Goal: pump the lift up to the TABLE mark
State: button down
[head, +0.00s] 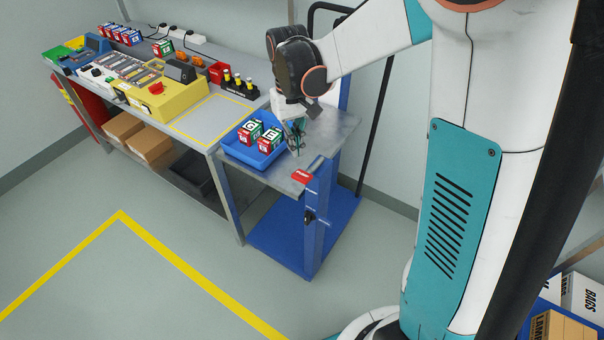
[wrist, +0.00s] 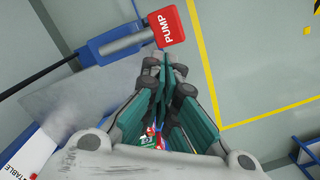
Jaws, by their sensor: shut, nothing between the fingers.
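The lift has a grey metal top (head: 335,130) on a blue frame, beside the workbench. Its red pump pad (head: 302,176) is at the near corner by a blue post. In the wrist view the pad (wrist: 171,24) reads PUMP and sits on a grey bar. A white TABLE label (wrist: 38,150) shows at that view's lower left; whether the top is level with it, I cannot tell. My gripper (head: 298,150) is shut and empty over the lift top, beside the tray and apart from the pad. In the wrist view its closed fingers (wrist: 166,68) point toward the pad.
A blue tray (head: 272,160) with red, green and white boxes (head: 250,133) stands on the lift beside my gripper. The workbench (head: 213,117) to the left carries a yellow machine (head: 165,100) and bottles. The floor in front is open, with a yellow line (head: 165,252).

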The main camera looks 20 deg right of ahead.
aim_at(301, 173)
jog(key=r, duration=0.5)
jog(key=shift+w, duration=0.3)
jog(key=s+p, duration=0.1)
jog(key=s+f+p, duration=0.1)
jog(key=p, duration=0.1)
jog(key=s+p, duration=0.1)
jog(key=shift+s+f+p, duration=0.25)
jog(key=shift+s+p, duration=0.05)
jog(key=shift+p, duration=0.05)
dwell(0.4)
jog(key=shift+s+f+b, duration=0.2)
jog(key=shift+f+b, duration=1.05)
jog(key=shift+f, duration=0.5)
jog(key=shift+s+f+b, duration=0.15)
jog(key=shift+f+b, duration=1.05)
jog(key=shift+f, duration=0.55)
